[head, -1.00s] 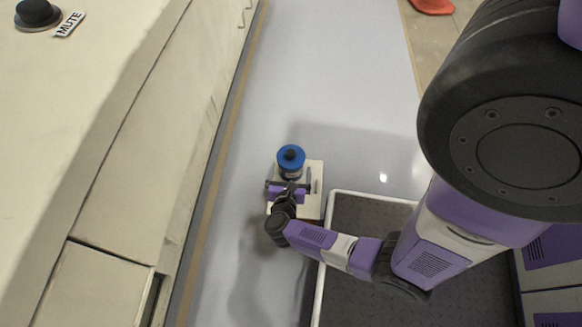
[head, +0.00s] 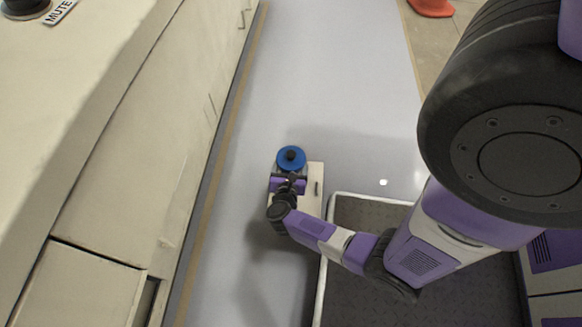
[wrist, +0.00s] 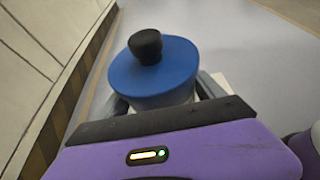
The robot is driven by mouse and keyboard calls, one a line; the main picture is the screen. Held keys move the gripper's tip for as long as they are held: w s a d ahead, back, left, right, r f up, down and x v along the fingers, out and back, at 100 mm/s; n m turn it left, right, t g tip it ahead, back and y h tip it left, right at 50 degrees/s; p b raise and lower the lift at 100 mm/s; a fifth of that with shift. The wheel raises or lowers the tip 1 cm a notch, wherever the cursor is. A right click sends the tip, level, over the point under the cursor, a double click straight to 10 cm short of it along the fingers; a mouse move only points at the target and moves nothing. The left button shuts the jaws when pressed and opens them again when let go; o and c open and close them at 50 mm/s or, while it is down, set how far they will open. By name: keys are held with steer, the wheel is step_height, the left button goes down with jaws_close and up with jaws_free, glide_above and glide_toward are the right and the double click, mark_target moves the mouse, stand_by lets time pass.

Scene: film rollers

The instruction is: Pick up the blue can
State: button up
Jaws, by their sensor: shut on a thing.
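The blue can (head: 291,158) has a round blue top with a black knob. It is at the far end of my gripper (head: 289,172) in the head view, in front of a small pale stand or box. In the wrist view the can (wrist: 155,75) is upright just beyond the purple gripper body, with grey fingers (wrist: 163,98) on both sides of it. My gripper is shut on the can. The can's lower part is hidden by the gripper.
The pale small stand (head: 312,190) is beside and below the gripper. A long cream cabinet (head: 120,130) runs along the left. A dark platform with a white rim (head: 333,240) lies at the lower right. Grey floor is clear beyond the can. An orange object (head: 432,7) is far off.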

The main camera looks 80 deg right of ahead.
steer(key=shift+r, duration=0.1)
step_height(320, 180, up, 25)
steer(key=p, duration=1.5)
steer(key=shift+p, duration=0.3)
